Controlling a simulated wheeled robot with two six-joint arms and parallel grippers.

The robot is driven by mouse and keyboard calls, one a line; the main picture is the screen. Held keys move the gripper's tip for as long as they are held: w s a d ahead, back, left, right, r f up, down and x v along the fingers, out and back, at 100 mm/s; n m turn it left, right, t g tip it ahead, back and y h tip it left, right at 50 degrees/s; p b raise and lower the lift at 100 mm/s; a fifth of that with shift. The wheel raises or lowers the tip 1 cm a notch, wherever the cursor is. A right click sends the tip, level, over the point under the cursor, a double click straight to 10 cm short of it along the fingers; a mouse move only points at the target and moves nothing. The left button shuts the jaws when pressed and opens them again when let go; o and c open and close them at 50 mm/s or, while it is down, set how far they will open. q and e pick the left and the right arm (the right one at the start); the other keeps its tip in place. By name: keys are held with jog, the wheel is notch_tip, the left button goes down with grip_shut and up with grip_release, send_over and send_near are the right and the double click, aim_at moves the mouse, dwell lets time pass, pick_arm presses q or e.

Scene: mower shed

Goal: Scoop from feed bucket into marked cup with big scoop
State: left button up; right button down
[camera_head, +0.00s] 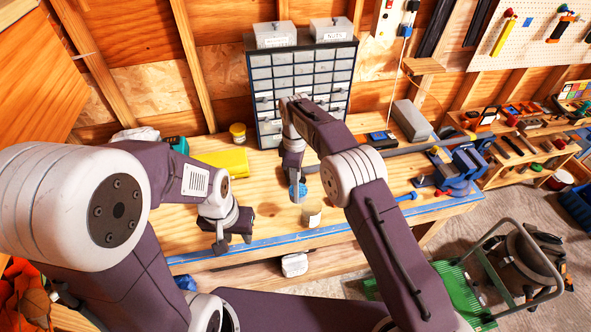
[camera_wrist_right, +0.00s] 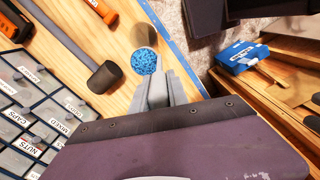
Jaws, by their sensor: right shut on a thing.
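My right gripper (camera_head: 297,178) is over the bench. In the right wrist view it (camera_wrist_right: 160,85) is shut on the scoop (camera_wrist_right: 145,62), which is filled with blue granules. The scoop's blue load (camera_head: 298,190) also shows in the head view. A clear cup (camera_head: 311,215) stands on the bench near its front edge, just beyond the scoop in the right wrist view (camera_wrist_right: 143,35). Its marking cannot be read. My left gripper (camera_head: 232,242) is empty and open low at the bench's front edge. I cannot make out the feed bucket.
A black mallet (camera_wrist_right: 105,77) lies beside the scoop. A drawer cabinet (camera_head: 300,85) stands at the back. A blue vise (camera_head: 460,165) is at the right.

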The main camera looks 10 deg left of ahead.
jog(key=shift+f, duration=0.9)
jog(key=s+d+f+t+y+b, duration=0.1)
jog(key=d+f+y+b, duration=0.3)
jog(key=d+y+b, duration=0.85)
jog(key=d+f+y+b, duration=0.2)
jog(key=f+y+b, duration=0.3)
jog(key=b, duration=1.7)
jog(key=d+f+t+y+b, duration=0.1)
jog(key=d+f+y+b, duration=0.2)
jog(key=b, duration=1.9)
notch_tip(320, 180, down, 2)
jog(key=shift+s+f+y, duration=0.2)
jog(key=shift+s+y, duration=0.15)
jog(key=shift+y, duration=0.8)
